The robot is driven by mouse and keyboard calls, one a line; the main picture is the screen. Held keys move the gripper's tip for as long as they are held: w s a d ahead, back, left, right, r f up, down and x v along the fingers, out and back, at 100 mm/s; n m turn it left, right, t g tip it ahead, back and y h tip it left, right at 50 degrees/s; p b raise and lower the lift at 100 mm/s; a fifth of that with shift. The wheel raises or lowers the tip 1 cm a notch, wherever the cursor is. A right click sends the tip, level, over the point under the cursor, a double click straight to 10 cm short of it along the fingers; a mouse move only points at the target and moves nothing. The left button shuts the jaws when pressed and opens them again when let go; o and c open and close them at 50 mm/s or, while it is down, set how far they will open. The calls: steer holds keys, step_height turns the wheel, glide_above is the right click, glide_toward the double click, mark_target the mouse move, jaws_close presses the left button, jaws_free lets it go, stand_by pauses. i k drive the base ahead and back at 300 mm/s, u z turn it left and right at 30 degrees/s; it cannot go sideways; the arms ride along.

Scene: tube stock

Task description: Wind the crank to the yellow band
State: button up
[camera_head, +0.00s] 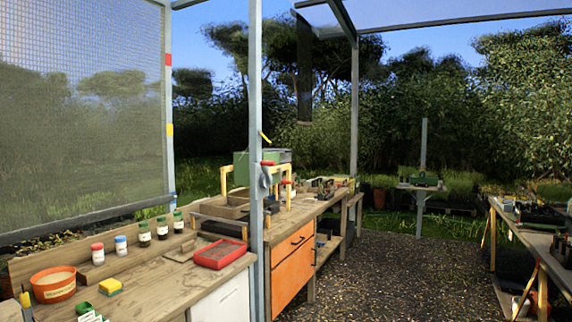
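A mesh shade screen (80,120) hangs at the left. Its dark bottom bar (85,219) slopes up to the right and meets the grey post near a blue band (172,198). The yellow band (170,130) is higher on that post, and a red band (168,60) is higher still. What looks like the crank (266,177), a grey piece with a red grip, is on the nearer grey post in the middle. Its exact shape is too small to tell. My gripper is not in view.
A wooden bench (160,282) carries an orange pot (53,284), small jars, a sponge (110,287) and a red tray (220,253). An orange cabinet (291,268) stands under the bench beyond the middle post. The gravel floor (400,265) is clear between it and the right table (530,238).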

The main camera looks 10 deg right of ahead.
mark_target(266, 179)
steer(key=u, duration=0.2)
steer(key=i, duration=0.85)
steer(key=z, duration=1.15)
steer(key=k, duration=0.15)
steer(key=u, duration=3.15)
